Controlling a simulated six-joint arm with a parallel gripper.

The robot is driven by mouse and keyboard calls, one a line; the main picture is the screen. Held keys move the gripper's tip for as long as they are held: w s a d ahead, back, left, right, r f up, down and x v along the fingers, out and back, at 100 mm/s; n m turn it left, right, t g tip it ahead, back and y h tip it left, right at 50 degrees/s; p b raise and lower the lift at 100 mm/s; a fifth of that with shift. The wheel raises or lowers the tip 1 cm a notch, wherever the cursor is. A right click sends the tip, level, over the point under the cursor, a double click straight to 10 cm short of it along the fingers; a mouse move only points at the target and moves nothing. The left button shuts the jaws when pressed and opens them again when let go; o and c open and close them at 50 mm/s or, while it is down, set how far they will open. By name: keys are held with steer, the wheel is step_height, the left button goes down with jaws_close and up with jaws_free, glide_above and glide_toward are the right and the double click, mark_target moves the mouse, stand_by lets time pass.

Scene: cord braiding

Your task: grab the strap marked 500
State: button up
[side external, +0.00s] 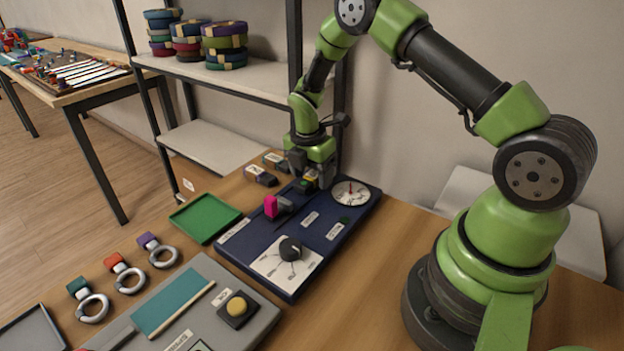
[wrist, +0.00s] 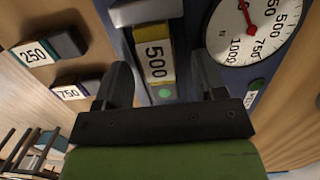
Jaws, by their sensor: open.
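The piece marked 500 (wrist: 157,58) shows in the wrist view as a dark block with a white label and a yellow band. It sits on the dark blue panel (wrist: 122,45), and its upper part runs out of view under a grey part at the top edge. My gripper (wrist: 161,68) is open, with one dark finger on each side of the label and a visible gap on both sides. In the side view my gripper (side external: 317,180) is low over the back of the panel and largely hides the piece.
Blocks marked 250 (wrist: 48,50) and 750 (wrist: 80,89) lie on the wooden table left of the panel. A round dial (wrist: 250,28) with a red needle is close on the right. A magenta piece (side external: 271,206) and black knob (side external: 290,248) stand farther forward on the panel.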

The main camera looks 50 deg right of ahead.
steer(key=c, duration=1)
steer(key=shift+c, duration=0.2)
steer(key=shift+r, duration=0.2)
